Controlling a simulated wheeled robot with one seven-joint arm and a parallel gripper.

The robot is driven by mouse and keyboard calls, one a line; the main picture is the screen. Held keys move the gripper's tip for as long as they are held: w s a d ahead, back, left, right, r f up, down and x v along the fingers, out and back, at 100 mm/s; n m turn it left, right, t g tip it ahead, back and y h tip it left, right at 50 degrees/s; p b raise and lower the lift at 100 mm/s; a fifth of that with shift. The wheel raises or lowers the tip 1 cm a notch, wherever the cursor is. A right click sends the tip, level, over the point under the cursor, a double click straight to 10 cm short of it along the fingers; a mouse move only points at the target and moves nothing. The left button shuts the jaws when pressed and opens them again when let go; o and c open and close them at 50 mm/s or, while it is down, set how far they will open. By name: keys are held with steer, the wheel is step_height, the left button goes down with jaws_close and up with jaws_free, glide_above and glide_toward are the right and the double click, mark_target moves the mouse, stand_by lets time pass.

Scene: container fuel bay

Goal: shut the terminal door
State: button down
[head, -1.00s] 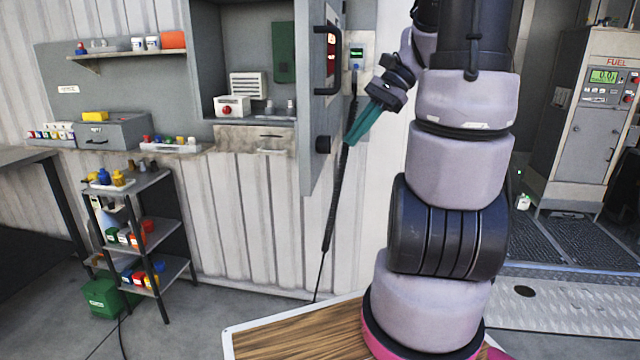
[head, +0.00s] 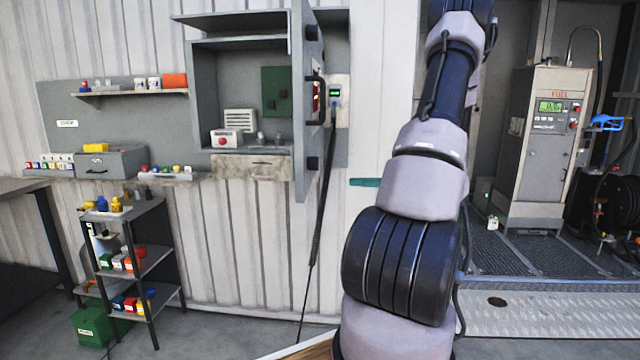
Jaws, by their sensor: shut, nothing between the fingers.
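The terminal door (head: 300,125) is a grey panel on the right side of the wall cabinet (head: 202,95). It stands open, swung out toward me and seen nearly edge-on, with a dark handle (head: 320,92) on its right face. The cabinet interior is exposed. My gripper (head: 364,182) shows only as teal fingers sticking out left from behind my arm. They are shut and empty, to the right of the door and lower, apart from it in the picture. The rest of the gripper is hidden by my arm.
A shelf rack (head: 150,210) stands at lower left. The fuel pump (head: 541,145) stands at right.

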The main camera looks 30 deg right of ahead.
mark_target(309, 181)
steer(key=x, duration=1)
steer(key=shift+w+a, duration=0.1)
